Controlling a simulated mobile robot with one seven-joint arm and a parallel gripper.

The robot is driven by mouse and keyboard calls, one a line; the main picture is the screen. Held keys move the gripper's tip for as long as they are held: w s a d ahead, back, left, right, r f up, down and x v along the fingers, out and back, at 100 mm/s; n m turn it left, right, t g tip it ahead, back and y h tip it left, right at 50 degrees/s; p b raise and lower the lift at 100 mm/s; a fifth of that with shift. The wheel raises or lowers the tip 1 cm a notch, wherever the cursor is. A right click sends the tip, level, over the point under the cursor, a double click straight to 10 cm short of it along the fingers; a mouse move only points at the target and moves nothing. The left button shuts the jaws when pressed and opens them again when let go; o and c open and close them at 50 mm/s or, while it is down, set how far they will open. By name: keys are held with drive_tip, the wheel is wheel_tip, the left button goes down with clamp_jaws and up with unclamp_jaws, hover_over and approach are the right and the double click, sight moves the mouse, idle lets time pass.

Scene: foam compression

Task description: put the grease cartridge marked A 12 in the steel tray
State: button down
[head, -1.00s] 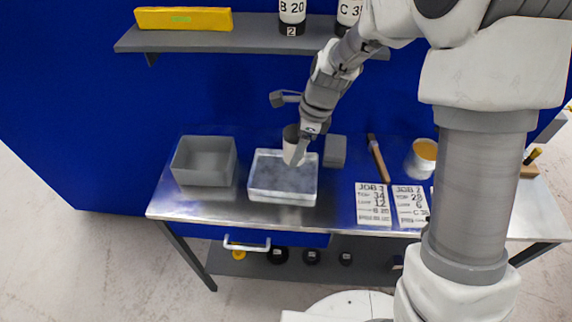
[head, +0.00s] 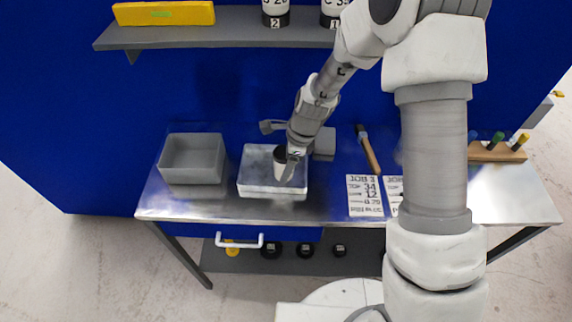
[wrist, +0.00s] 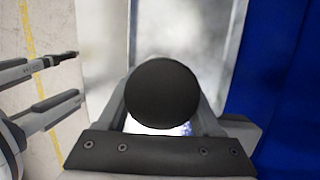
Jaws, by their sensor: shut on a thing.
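My gripper (head: 291,160) is shut on a cylinder with a white body and black top, which looks like a grease cartridge (head: 283,163). Its marking cannot be read. In the wrist view the round black end of the cartridge (wrist: 163,93) sits between my two fingers. The shiny, light grey steel tray (head: 256,188) stands on the bench, below and around the cartridge in the head view. The cartridge appears upright or slightly tilted over the tray's middle. I cannot tell whether its lower end touches the tray floor.
A grey open bin (head: 193,172) stands left of the tray. A grey block (head: 325,142), a brush (head: 368,152) and job cards (head: 364,195) lie to the right. The shelf (head: 190,37) above holds a yellow box (head: 164,14) and labelled cartridges (head: 275,12). The bench's front left is bare.

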drive_tip(key=shift+c, duration=0.2)
unclamp_jaws()
drive_tip(key=shift+f, duration=0.1)
drive_tip(key=v, duration=1.2)
drive_tip(key=shift+r, duration=0.3)
drive_tip(key=s+d+r+n+t+h, duration=0.1)
drive_tip(key=s+d+r+n, duration=0.3)
drive_tip(key=r, duration=0.3)
drive_tip(key=s+d+r+n+t, duration=0.2)
drive_tip(key=s+d+r+n, duration=0.2)
drive_tip(key=r+n, duration=0.15)
drive_tip(key=s+d+r+n+t+h, duration=0.1)
drive_tip(key=s+d+r+n, duration=0.2)
drive_tip(key=s+n, duration=0.1)
drive_tip(key=s+d+r+n+t, duration=0.1)
drive_tip(key=s+d+r+n, duration=0.2)
drive_tip(key=s, duration=0.4)
drive_tip(key=shift+s+d+n+t+h, duration=0.3)
drive_tip(key=shift+d+n+h, duration=0.1)
drive_tip(key=shift+d+n, duration=0.35)
